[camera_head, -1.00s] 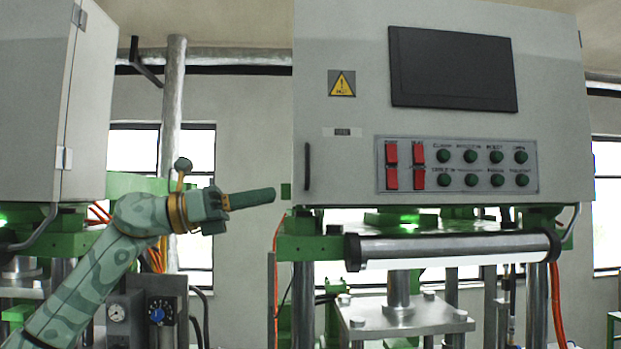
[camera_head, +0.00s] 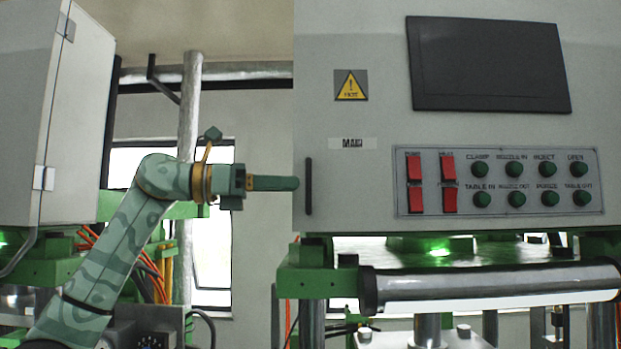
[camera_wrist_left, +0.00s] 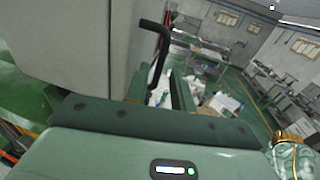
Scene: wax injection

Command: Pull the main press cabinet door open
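The main press cabinet (camera_head: 355,215) is a pale grey box filling the right of the head view. Its door front looks shut, with a slim black vertical handle (camera_head: 308,186) near its left edge. My left gripper (camera_head: 296,183) points right, its tip at the cabinet's left edge, just short of the handle in the picture. In the left wrist view the black handle (camera_wrist_left: 163,50) stands off the grey door. My left gripper's two green fingers (camera_wrist_left: 160,88) are apart, with the handle's lower end showing between them. I cannot tell whether they touch it. My right gripper is out of view.
The door front carries a dark screen (camera_head: 488,65), a warning sign (camera_head: 351,85) and a button panel (camera_head: 500,208). A silver roller (camera_head: 490,284) runs below the cabinet. Another grey cabinet (camera_head: 80,130) stands at the left, with open space between the cabinets.

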